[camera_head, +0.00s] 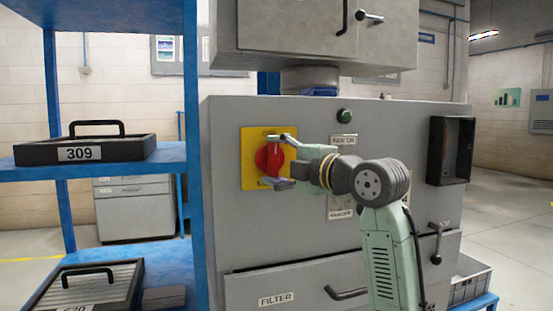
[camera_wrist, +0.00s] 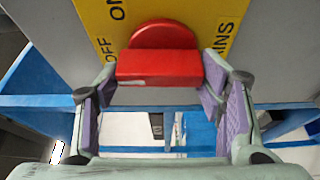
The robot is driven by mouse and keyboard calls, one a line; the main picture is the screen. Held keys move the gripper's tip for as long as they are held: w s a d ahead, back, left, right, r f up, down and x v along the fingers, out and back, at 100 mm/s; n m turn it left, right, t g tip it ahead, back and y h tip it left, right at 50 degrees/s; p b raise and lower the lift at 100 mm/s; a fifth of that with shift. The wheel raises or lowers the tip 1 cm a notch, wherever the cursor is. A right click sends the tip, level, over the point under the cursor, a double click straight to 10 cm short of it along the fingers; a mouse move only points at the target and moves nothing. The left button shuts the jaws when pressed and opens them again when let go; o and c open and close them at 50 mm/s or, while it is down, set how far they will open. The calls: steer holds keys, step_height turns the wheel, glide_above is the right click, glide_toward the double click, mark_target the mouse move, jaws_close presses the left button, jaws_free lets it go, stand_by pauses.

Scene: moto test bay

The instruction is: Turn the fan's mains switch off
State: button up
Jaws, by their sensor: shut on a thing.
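The mains switch is a red rotary knob (camera_head: 264,159) on a yellow plate (camera_head: 249,172), fixed to the left part of the grey cabinet's front. In the wrist view the knob's bar (camera_wrist: 157,66) lies level across the picture. The yellow plate (camera_wrist: 188,12) shows "OFF" and "ON" at left and part of "MAINS" at right. My gripper (camera_head: 284,161) reaches the knob from the right, with one finger above and one below it. In the wrist view my gripper (camera_wrist: 160,80) has a finger at each end of the bar and is shut on it.
The grey cabinet (camera_head: 290,235) has a green button (camera_head: 344,116), a black open box (camera_head: 450,151), and a drawer labelled "FILTER" (camera_head: 277,299). A blue shelf (camera_head: 110,168) with a black tray labelled 309 (camera_head: 85,150) stands close at left. A grey crate (camera_head: 469,283) sits at lower right.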

steer(key=shift+n, duration=0.3)
steer(key=o, duration=1.2)
steer(key=shift+c, duration=0.2)
steer(key=v, duration=1.2)
steer(key=shift+r, duration=0.15)
